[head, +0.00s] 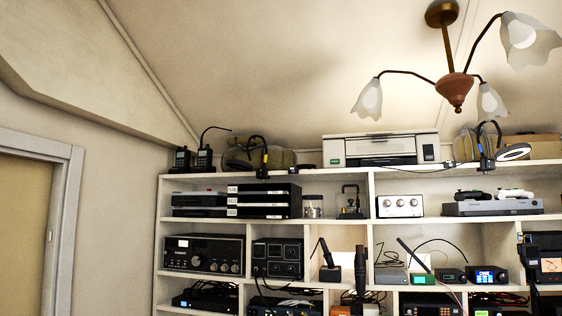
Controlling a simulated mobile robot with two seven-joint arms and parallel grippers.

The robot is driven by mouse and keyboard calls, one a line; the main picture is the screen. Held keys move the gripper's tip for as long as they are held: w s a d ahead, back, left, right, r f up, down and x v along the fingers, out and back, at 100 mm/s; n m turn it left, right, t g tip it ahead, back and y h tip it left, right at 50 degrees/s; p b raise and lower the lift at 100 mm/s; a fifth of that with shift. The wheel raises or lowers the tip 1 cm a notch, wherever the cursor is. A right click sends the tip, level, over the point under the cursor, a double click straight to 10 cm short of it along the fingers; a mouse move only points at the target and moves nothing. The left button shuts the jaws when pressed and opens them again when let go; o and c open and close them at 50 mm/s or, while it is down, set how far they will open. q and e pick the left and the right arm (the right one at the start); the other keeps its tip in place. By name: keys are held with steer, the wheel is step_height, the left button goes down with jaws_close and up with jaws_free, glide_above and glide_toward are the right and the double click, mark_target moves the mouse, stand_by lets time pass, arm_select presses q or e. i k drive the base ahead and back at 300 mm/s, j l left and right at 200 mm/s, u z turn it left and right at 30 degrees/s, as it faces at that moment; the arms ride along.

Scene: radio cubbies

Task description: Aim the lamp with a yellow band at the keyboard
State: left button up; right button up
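Two dark clamp-type lamps stand at the front edge of the top shelf. The left lamp (255,140) has a small yellow part on its stem, and its head hangs down to the left. I cannot tell at this size which yellow part is a band. I cannot make out a keyboard in this view. Neither of my grippers is in view.
A white shelf unit (365,236) with cubbies holds radios (203,253), black boxes (263,200) and cables. A printer-like device (380,149) stands on top between the lamps. A chandelier (455,88) hangs at upper right. A door frame (62,230) is at left.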

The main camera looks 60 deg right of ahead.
mark_target(234, 163)
steer(key=z, duration=1.75)
